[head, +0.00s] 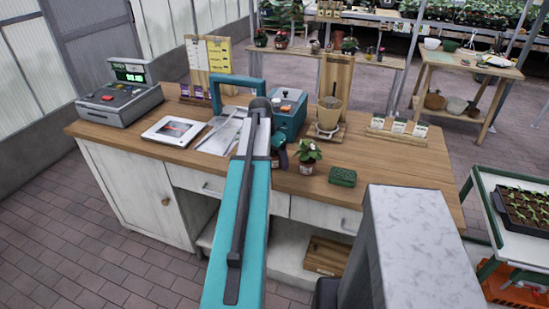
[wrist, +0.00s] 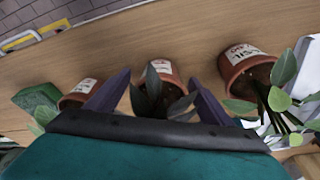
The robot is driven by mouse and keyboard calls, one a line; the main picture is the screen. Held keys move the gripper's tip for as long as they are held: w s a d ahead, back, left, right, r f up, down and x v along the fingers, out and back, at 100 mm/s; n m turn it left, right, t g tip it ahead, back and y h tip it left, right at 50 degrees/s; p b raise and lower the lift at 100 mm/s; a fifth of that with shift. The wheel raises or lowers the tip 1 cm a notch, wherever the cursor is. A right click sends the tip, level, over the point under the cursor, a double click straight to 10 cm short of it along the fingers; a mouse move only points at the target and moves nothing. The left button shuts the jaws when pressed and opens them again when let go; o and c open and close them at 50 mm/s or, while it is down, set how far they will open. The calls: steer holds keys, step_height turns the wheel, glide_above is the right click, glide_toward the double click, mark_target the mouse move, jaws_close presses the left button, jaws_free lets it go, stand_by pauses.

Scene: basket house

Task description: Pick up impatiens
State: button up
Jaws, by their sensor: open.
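Three labelled terracotta pots stand on the wooden counter in the wrist view. The middle pot (wrist: 158,68) holds a plant with dark leaves (wrist: 152,92) and lies between the fingers of my gripper (wrist: 159,79). My gripper is open; I cannot tell whether its fingers touch the plant. The left pot (wrist: 76,93) is partly hidden by a finger. The right pot (wrist: 243,68), labelled basil, has broad green leaves. I cannot tell for sure which pot is the impatiens.
A green block (head: 343,177) lies on the counter (head: 400,185), also at the left in the wrist view (wrist: 38,104). A teal toolbox (head: 288,117), a clay pot on a stand (head: 329,114) and seed packets (head: 398,128) stand behind. A register (head: 118,96) stands left.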

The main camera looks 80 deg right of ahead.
mark_target(275, 152)
stand_by(0.5)
steer(key=c, duration=1.2)
steer(key=shift+r+b, duration=0.7)
steer(key=shift+r, duration=0.8)
steer(key=shift+a+r, duration=0.15)
steer(key=shift+r, duration=0.1)
steer(key=w+a+b, duration=0.1)
steer(key=a, duration=0.4)
steer(key=w+a+r+b, duration=0.1)
steer(key=a, duration=0.4)
steer(key=w+a+b, duration=0.1)
steer(key=a, duration=0.4)
steer(key=shift+a+r+b, duration=0.2)
steer(key=shift+r+b, duration=0.05)
steer(key=shift+b, duration=0.05)
